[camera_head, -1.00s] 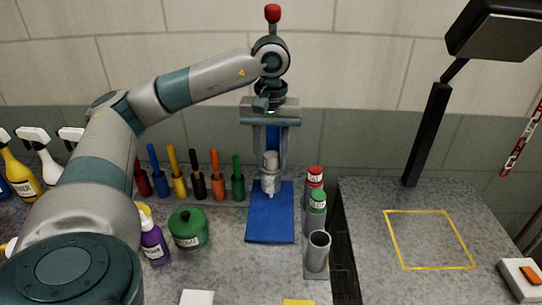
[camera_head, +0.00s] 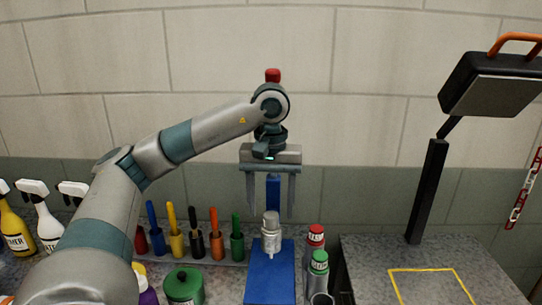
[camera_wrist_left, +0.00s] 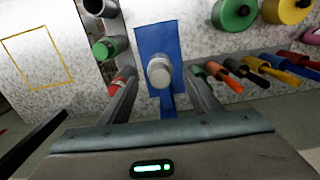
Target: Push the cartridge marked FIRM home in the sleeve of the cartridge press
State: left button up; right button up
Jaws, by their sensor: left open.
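The cartridge press has a blue base plate (camera_head: 258,285) and a blue upright (camera_head: 273,188). A silver cylinder (camera_head: 271,222) stands upright over the plate; its label is too small to read, and I cannot tell where cartridge ends and sleeve begins. Its round top (camera_wrist_left: 159,72) also shows in the left wrist view. My left gripper (camera_head: 270,211) is open and empty, pointing down above the cylinder, with one finger to each side. In the wrist view its fingers (camera_wrist_left: 160,92) are apart from the cylinder. My right gripper is not in view.
A red-capped can (camera_head: 315,238) and a green-capped can (camera_head: 318,263) stand right of the press, near an open tube (camera_head: 321,299). Several coloured-handled tools and a green pot (camera_head: 183,286) stand left. A yellow outlined square (camera_head: 432,271) on the right is clear.

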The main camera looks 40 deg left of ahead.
pick_arm(q)
notch_tip(320, 180, up, 4)
jog(key=shift+f+p, duration=0.1)
jog(key=shift+p, duration=0.2)
notch_tip(320, 180, up, 10)
jog(key=p, duration=0.2)
jog(key=shift+r+p, duration=0.2)
jog(key=shift+p, duration=0.2)
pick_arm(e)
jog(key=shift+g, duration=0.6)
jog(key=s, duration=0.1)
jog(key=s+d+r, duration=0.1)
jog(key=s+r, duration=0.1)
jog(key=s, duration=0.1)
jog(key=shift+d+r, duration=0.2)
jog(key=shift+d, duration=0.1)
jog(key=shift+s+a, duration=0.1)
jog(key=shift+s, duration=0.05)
pick_arm(q)
jog(key=shift+d, duration=0.1)
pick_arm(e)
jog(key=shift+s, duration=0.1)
